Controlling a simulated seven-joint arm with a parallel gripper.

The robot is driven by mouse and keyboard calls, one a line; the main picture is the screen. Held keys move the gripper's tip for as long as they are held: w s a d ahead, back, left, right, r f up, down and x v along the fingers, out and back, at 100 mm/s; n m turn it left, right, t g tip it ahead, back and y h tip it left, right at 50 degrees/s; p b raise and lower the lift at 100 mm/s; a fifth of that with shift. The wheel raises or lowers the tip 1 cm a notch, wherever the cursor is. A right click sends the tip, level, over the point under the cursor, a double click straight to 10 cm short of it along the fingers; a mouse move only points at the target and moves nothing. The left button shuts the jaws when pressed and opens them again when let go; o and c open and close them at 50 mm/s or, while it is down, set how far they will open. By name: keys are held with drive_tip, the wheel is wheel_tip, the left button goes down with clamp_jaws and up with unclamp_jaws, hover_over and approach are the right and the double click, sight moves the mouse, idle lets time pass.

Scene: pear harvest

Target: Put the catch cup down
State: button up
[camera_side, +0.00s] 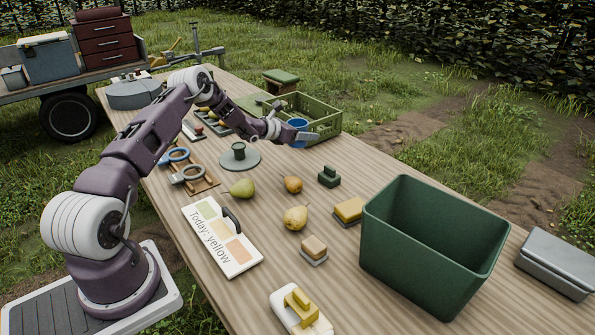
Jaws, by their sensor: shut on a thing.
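The blue catch cup (297,123) is upright at the far part of the table, just in front of the green wooden crate. My gripper (300,136) reaches in from the left and is shut on the cup. The fingers hide the lower part of the cup. I cannot tell whether its base touches the table or hangs a little above it.
The green crate (330,127) stands close behind the cup. A round grey-green stand (239,159) is near on the left.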

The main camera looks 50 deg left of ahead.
sight(303, 168)
wheel_tip(303, 168, down, 10)
drive_tip(key=shift+f, duration=0.25)
drive_tip(key=shift+f, duration=0.1)
drive_tip(key=o, duration=1.3)
